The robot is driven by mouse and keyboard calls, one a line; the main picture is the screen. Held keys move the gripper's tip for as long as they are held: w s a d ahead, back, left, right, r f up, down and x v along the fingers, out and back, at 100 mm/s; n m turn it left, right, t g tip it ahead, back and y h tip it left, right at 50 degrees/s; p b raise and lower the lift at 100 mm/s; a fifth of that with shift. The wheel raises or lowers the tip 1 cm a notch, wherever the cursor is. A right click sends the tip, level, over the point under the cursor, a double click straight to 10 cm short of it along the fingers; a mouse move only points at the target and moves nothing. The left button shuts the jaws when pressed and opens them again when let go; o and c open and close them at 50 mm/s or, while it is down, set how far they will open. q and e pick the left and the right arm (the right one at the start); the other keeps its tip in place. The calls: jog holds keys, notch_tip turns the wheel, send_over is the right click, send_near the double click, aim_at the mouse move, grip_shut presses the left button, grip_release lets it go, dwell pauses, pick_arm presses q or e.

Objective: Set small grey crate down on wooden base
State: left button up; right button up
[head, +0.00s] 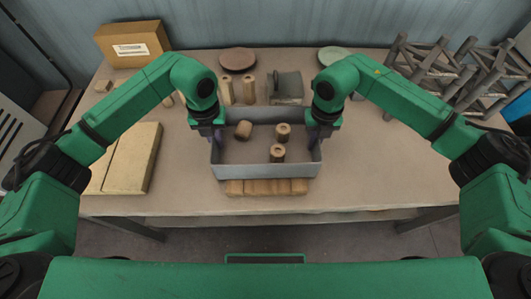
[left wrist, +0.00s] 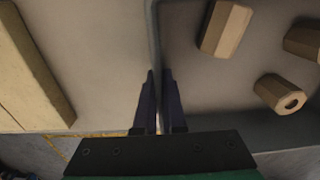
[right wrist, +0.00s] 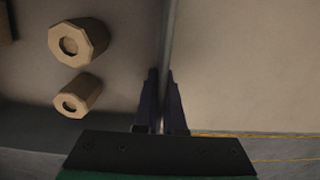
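The small grey crate (head: 238,172) is in the middle of the table in the head view, with three wooden pieces inside, one lying and two with a hole on top. The wooden base (head: 265,187) shows along the crate's front edge, below it in the picture; whether the crate touches it I cannot tell. My left gripper (head: 217,138) is shut on the crate's left wall (left wrist: 154,40), fingers on both sides of it. My right gripper (head: 314,136) is shut on the crate's right wall (right wrist: 169,40) in the same way. The rest of the base is hidden under the crate.
Behind the crate are wooden pegs (head: 249,90), a grey block (head: 287,86), a brown plate (head: 238,59) and a green plate (head: 333,55). The right front table is clear.

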pick_arm(q)
jog(key=o, duration=0.4)
jog(key=shift+r, duration=0.1)
jog(key=shift+c, duration=0.2)
pick_arm(e)
jog(key=o, duration=0.4)
jog(key=shift+r, duration=0.1)
jog(key=shift+c, duration=0.2)
pick_arm(q)
jog(key=shift+d, duration=0.1)
jog(key=shift+s, duration=0.1)
pick_arm(e)
jog(key=shift+s, duration=0.1)
pick_arm(q)
notch_tip(320, 180, up, 12)
pick_arm(e)
notch_tip(320, 180, up, 12)
jog(key=shift+r, duration=0.1)
